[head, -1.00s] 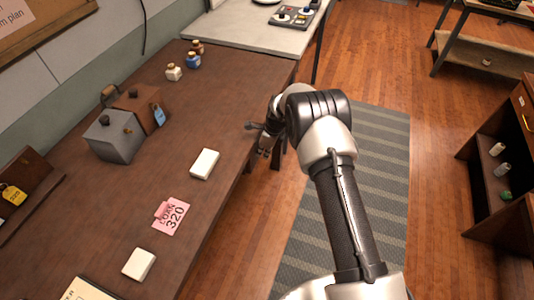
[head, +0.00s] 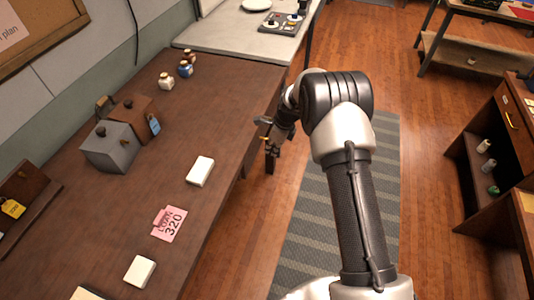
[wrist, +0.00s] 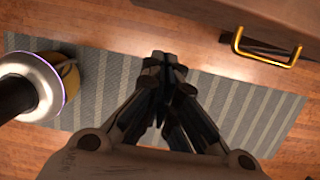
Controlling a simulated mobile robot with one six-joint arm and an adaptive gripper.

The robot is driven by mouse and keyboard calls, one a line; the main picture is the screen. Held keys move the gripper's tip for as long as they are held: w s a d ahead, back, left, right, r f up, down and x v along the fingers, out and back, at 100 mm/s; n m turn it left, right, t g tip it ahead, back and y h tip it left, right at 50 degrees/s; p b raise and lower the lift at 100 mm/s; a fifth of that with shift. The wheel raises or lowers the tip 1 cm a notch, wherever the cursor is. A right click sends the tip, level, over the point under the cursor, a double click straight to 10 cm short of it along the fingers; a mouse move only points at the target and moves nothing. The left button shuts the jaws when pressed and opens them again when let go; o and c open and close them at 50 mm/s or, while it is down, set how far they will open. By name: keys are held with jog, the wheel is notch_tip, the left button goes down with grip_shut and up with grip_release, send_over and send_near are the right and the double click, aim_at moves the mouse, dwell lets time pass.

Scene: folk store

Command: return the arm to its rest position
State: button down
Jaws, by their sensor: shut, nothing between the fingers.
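My arm reaches up from the bottom of the head view, bent at the elbow, over the striped rug beside the brown table. My gripper (head: 268,140) hangs just off the table's right edge, small and partly hidden behind my arm. In the wrist view my gripper (wrist: 164,62) points down at the rug (wrist: 225,105), its fingers together with nothing between them.
The brown table (head: 120,210) holds white blocks (head: 200,170), a pink tag (head: 169,224), a grey box (head: 108,150) and small jars (head: 185,68). A dark shelf unit (head: 500,140) stands at right. The rug (head: 385,190) is clear.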

jog(key=shift+v, duration=1.1)
jog(key=s+d+r+n+t, duration=0.1)
jog(key=s+d+r+n, duration=0.2)
jog(key=r, duration=0.6)
jog(key=s+d+r+n+h, duration=0.1)
jog(key=s+r+n, duration=0.4)
jog(key=r, duration=0.4)
jog(key=s+d+r+n+t, duration=0.1)
jog(key=s+d+r+n, duration=0.1)
jog(key=s+r, duration=0.5)
jog(key=s+d+r+n, duration=0.2)
jog(key=s+n, duration=0.2)
jog(key=s, duration=0.4)
jog(key=s+d+r+n+t+h, duration=0.1)
jog(key=s+d+r+n, duration=0.1)
jog(key=s, duration=0.5)
jog(key=s+d+r+n, duration=0.2)
jog(key=s+n, duration=0.3)
jog(key=s, duration=0.3)
jog(key=shift+s+r+n+t+h, duration=0.3)
jog(key=shift+r+t, duration=0.1)
jog(key=shift+r, duration=0.2)
jog(key=shift+d, duration=0.1)
